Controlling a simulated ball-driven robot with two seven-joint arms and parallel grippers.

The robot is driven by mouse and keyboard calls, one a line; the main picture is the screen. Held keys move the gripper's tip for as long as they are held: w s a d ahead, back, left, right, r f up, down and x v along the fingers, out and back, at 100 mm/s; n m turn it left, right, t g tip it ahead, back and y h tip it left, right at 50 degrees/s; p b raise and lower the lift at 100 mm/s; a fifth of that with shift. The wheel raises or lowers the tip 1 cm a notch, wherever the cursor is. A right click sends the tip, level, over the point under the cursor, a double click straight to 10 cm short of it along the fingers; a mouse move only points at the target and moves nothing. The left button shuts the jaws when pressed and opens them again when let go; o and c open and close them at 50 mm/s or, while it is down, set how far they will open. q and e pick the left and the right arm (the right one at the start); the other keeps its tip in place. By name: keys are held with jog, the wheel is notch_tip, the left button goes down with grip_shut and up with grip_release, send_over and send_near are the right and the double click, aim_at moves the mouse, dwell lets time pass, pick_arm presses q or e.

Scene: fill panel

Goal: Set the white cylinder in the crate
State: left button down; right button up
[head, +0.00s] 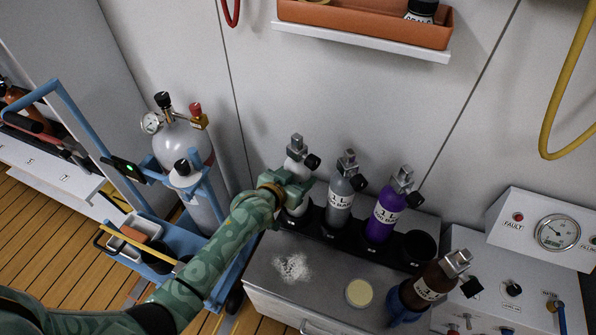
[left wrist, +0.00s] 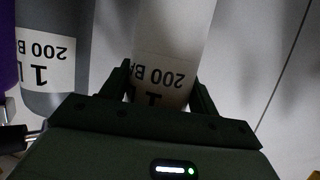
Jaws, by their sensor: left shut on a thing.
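The white cylinder (head: 296,209) has a grey valve top with a black knob and stands upright at the left end of the black rack (head: 333,237). My left gripper (head: 290,188) is shut on its body and partly hides it. In the left wrist view the white cylinder (left wrist: 172,45) sits between both fingers of the left gripper (left wrist: 163,82), its label showing upside down. An open container (head: 130,236) with a yellow bar across it is on the blue trolley (head: 190,265); I cannot tell whether this is the crate. My right gripper is not in view.
A grey cylinder (head: 339,203) and a purple cylinder (head: 383,217) stand close to the right. A brown bottle (head: 427,285), a pale round dish (head: 359,293) and white powder (head: 292,267) are on the bench. A large gas cylinder (head: 187,150) stands on the trolley.

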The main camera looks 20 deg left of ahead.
pick_arm(q)
jog(key=shift+r, duration=0.4)
jog(key=shift+f, duration=0.1)
jog(key=c, duration=0.7)
grip_release()
jog(key=shift+f, duration=0.3)
jog(key=o, duration=0.3)
jog(key=shift+s, duration=0.1)
